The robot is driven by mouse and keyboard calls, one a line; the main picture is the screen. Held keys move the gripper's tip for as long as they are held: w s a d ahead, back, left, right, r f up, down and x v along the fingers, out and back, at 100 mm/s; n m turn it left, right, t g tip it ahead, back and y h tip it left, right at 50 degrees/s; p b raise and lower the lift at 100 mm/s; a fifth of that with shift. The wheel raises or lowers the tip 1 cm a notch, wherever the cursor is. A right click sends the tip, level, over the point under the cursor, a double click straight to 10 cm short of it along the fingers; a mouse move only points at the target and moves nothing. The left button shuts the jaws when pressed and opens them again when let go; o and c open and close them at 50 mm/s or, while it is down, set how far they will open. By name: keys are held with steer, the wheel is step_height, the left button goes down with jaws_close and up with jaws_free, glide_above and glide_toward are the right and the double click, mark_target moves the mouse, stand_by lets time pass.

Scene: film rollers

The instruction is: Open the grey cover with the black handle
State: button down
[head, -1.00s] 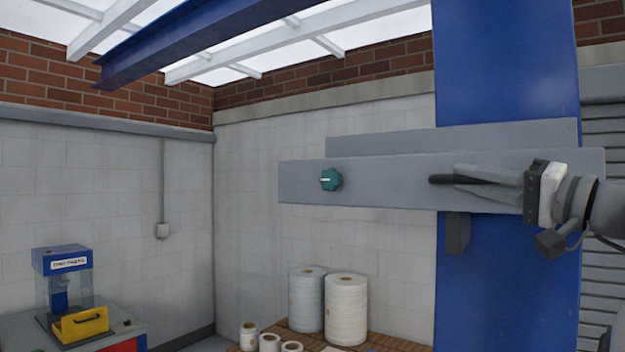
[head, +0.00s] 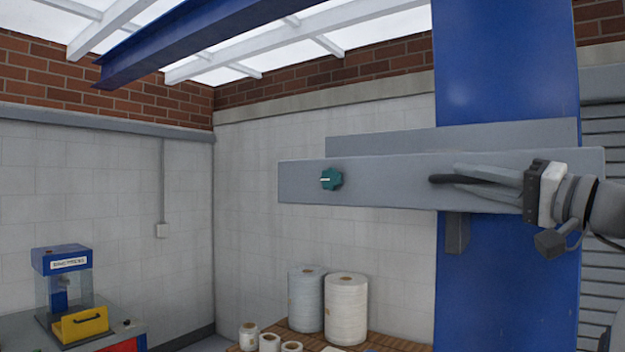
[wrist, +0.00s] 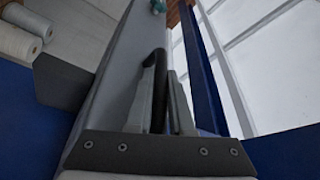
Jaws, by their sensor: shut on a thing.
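The grey cover (head: 390,174) is a long horizontal bar in front of the blue column in the head view. It also runs up the middle of the wrist view (wrist: 108,75). Its black handle (head: 436,179) shows only as a short dark end at my fingertips. In the wrist view the black handle (wrist: 160,92) stands between my two fingers. My gripper (head: 450,180) comes in from the right and is shut on the handle. The rest of the handle is hidden behind the fingers.
A teal knob (head: 331,179) sits on the left part of the cover. A second grey bar (head: 380,142) lies just behind. The blue column (head: 507,60) stands behind the gripper. White rolls (head: 346,308) stand on a pallet below. A blue and yellow machine (head: 64,270) stands at lower left.

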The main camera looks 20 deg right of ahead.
steer(key=shift+f+b, duration=0.25)
steer(key=shift+b, duration=0.25)
